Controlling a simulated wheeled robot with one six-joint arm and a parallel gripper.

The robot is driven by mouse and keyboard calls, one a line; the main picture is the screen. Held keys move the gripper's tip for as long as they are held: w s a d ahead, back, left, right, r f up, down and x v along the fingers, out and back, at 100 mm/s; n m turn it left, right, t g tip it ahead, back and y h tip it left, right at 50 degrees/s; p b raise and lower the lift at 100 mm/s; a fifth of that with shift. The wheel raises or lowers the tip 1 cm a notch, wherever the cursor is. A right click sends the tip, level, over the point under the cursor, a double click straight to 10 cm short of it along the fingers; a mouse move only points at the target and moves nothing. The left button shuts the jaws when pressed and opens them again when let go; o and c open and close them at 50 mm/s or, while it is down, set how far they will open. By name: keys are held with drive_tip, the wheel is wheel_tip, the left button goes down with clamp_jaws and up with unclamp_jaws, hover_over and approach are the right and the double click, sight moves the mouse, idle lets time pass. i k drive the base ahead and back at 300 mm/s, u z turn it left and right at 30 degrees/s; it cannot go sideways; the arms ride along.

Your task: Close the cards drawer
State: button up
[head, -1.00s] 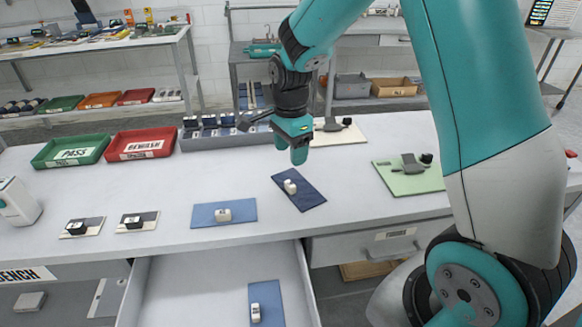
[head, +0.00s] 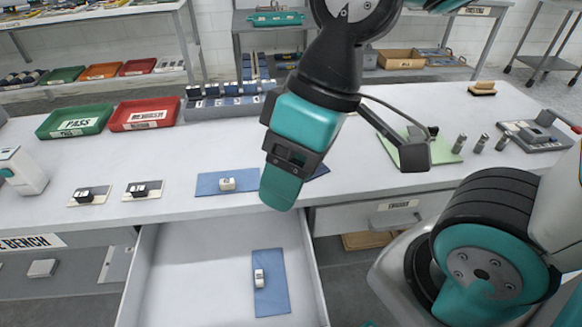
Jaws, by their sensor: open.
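A white drawer (head: 190,270) is pulled out from under the front of the bench, at the lower middle of the head view. Its front panel is below the picture edge, and its label is hidden. A blue card (head: 272,297) with a small white piece (head: 259,279) lies inside on the right. My gripper (head: 281,187) is open and empty. It hangs in front of the bench's front edge, above the back right part of the drawer, with teal fingers pointing down. It hides part of a dark blue card on the bench top.
A shut drawer (head: 397,217) with a handle is to the right. On the white bench top (head: 150,160) are a light blue card (head: 226,182), two small black pieces on cards, a green tray (head: 75,122), a red tray (head: 145,114) and a green mat (head: 440,150).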

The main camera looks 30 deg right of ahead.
sight(198, 273)
drive_tip(key=z, duration=0.6)
drive_tip(key=k, duration=0.75)
drive_tip(key=u, duration=1.6)
